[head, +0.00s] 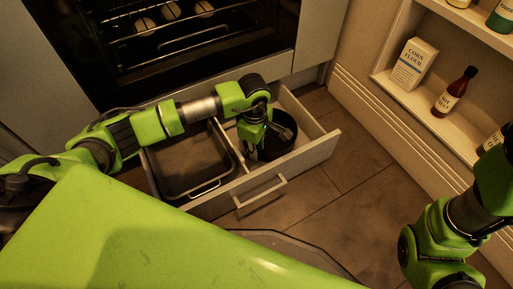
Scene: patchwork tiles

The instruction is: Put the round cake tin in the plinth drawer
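The plinth drawer (309,158) is pulled out at floor level below the oven. The dark round cake tin (285,131) is in its right part, partly hidden behind my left arm. My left gripper (251,153) points down into the drawer at the tin's left side, by its rim. Its fingers are small and dark there, so I cannot tell whether they are open or shut on the rim. My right arm shows at the lower right, but its gripper is not in view.
A dark rectangular roasting pan (190,160) with a wire handle fills the drawer's left part. The oven (160,35) stands above. Shelves at right hold a corn flour box (413,64) and a dark bottle (454,92). The tiled floor right of the drawer is clear.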

